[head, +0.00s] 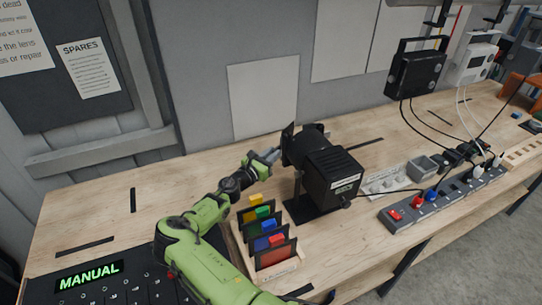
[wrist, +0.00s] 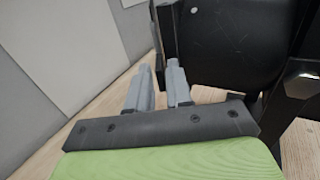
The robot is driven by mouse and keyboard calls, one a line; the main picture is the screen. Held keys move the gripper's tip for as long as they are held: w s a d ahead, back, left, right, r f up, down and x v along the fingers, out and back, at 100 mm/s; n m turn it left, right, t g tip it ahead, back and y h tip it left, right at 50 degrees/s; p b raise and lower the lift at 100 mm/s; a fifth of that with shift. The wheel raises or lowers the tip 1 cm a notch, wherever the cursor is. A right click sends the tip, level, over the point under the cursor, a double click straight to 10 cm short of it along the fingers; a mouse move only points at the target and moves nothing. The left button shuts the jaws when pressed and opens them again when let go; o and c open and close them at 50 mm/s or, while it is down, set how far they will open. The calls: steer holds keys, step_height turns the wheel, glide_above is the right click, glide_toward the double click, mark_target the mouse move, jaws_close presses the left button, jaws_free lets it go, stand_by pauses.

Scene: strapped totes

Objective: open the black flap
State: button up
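A black lamp-like unit (head: 331,178) stands on the bench, with a round barrel facing back left. A thin dark plate, seemingly the black flap (head: 287,134), stands upright at the front of the barrel. In the wrist view, a dark upright edge (wrist: 166,30) shows just beyond the fingertips, beside a large black surface (wrist: 235,50); I cannot tell exactly where flap and barrel meet. My gripper (head: 270,155) is close to the front left of the unit.
A wooden rack (head: 285,272) of coloured, dark-framed slides stands just in front of the unit, near my arm. A power strip (head: 440,200) and cables lie to the right. A black box (head: 415,73) hangs at the back. The bench left of my gripper is mostly clear.

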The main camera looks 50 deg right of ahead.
steer(key=shift+o, duration=0.9)
step_height(320, 180, up, 10)
steer(key=shift+c, duration=0.3)
